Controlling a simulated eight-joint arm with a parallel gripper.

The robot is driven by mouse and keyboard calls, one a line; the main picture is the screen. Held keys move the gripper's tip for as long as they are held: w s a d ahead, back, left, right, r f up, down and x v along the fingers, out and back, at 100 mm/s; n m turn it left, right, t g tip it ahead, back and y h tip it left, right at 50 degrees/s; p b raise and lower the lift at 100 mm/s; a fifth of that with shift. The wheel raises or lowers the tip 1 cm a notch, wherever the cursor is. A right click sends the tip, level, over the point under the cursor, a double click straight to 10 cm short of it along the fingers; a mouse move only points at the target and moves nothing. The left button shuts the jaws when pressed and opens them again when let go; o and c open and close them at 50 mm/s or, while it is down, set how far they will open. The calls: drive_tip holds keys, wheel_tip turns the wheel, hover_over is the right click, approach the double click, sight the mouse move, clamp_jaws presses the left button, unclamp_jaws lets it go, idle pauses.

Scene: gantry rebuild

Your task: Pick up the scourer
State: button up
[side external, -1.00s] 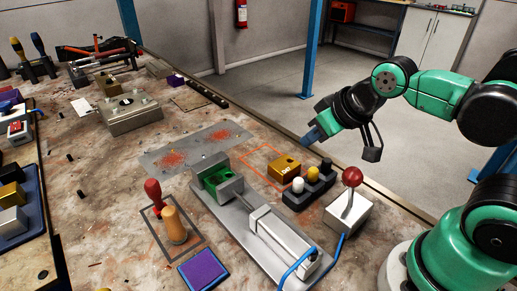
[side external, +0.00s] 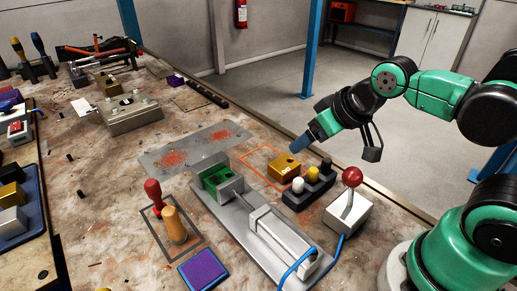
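A flat purple pad with a dark blue edge (side external: 204,268) lies on the bench at the front. It looks like the scourer, though the view does not make this certain. My gripper (side external: 336,148) hangs above the far right edge of the bench, well apart from the pad. Its black finger stands away from a blue-tipped part on the left, and the gap between them is empty. Whether the blue tip is a finger or something else is hard to tell.
A grey vise-like fixture (side external: 262,232) with a green part lies right of the pad. A red-handled and a wooden-handled tool (side external: 174,226) stand behind it. A joystick box (side external: 348,212), a button block (side external: 308,190) and a gold block (side external: 284,167) are near my gripper.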

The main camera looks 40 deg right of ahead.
drive_tip(key=n+g+y, duration=0.2)
drive_tip(key=n+g, duration=0.4)
drive_tip(key=n, duration=0.7)
approach(170, 210)
drive_tip(key=x, duration=0.6)
drive_tip(key=shift+w+f, duration=0.1)
drive_tip(key=shift+f, duration=0.15)
drive_tip(key=shift+n, duration=0.3)
drive_tip(key=shift+x, duration=2.75)
drive_tip(key=shift+g, duration=0.3)
drive_tip(key=shift+c, duration=0.2)
clamp_jaws()
